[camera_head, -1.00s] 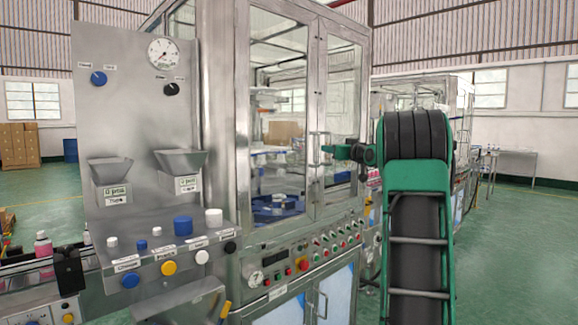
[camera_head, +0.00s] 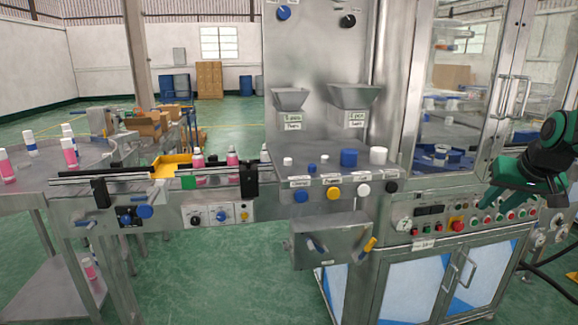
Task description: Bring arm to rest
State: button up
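My arm, green and black, shows at the right edge of the head view, in front of the steel crimping machine (camera_head: 411,150). Its end with my gripper (camera_head: 487,196) points left and lies low, in front of the machine's button panel (camera_head: 480,222). The rest of the arm is cut off by the right edge. The fingers are too small and dark to tell open from shut. I see nothing held.
A conveyor (camera_head: 130,187) with pink bottles (camera_head: 197,159) runs to the left. A steel panel (camera_head: 318,60) with hoppers, caps and knobs stands in the middle. A glass door (camera_head: 470,75) is behind the arm. Green floor (camera_head: 200,270) is clear in front.

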jog(key=s+a+f+g, duration=0.2)
jog(key=s+a+f, duration=0.2)
jog(key=s, duration=0.4)
jog(key=s+a+f+g+y, duration=0.1)
jog(key=s+a+f+g, duration=0.1)
jog(key=s+a, duration=0.3)
jog(key=s+a+f+m+g+y, duration=0.1)
jog(key=s+a+f, duration=0.4)
jog(key=s, duration=0.8)
jog(key=shift+f+g, duration=0.35)
jog(key=shift+g, duration=0.55)
jog(key=shift+w+d+f, duration=0.1)
jog(key=shift+w+f, duration=0.15)
jog(key=shift+w, duration=0.45)
jog(key=shift+s, duration=0.15)
